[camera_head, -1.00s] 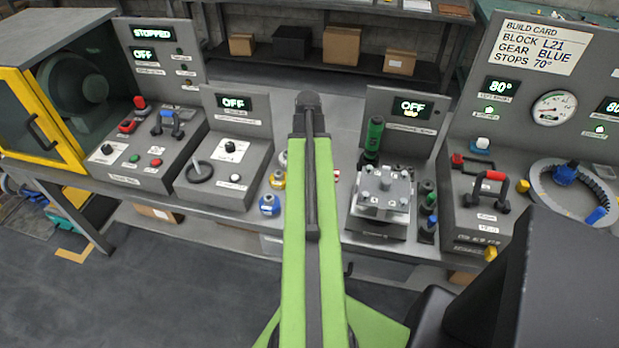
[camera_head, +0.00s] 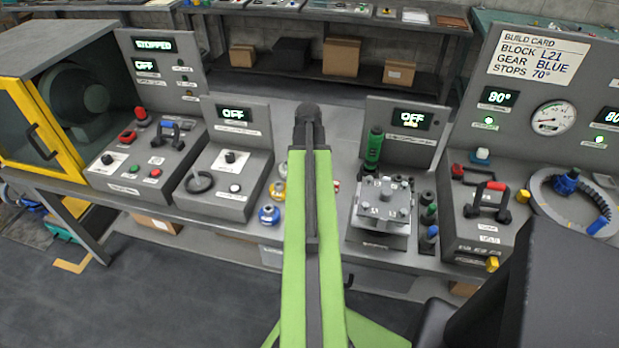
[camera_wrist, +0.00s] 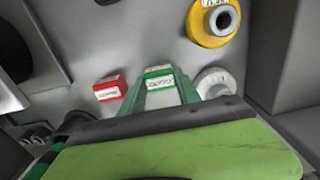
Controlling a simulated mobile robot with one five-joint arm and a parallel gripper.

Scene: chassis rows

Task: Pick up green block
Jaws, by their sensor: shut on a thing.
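The green block (camera_wrist: 159,79), with a white label on its face, sits between the fingers of my gripper (camera_wrist: 160,90) in the wrist view. The fingers are shut on it from both sides. I cannot tell whether the block is clear of the bench surface. A red block (camera_wrist: 110,88) with a white label stands just to its left, apart from the gripper. In the head view my own arm hides the gripper and the green block.
A yellow ring-shaped part (camera_wrist: 213,22) and a white round part (camera_wrist: 215,82) are close on the right in the wrist view. In the head view, a metal fixture (camera_head: 382,205) stands right of my arm and a control box (camera_head: 222,185) left.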

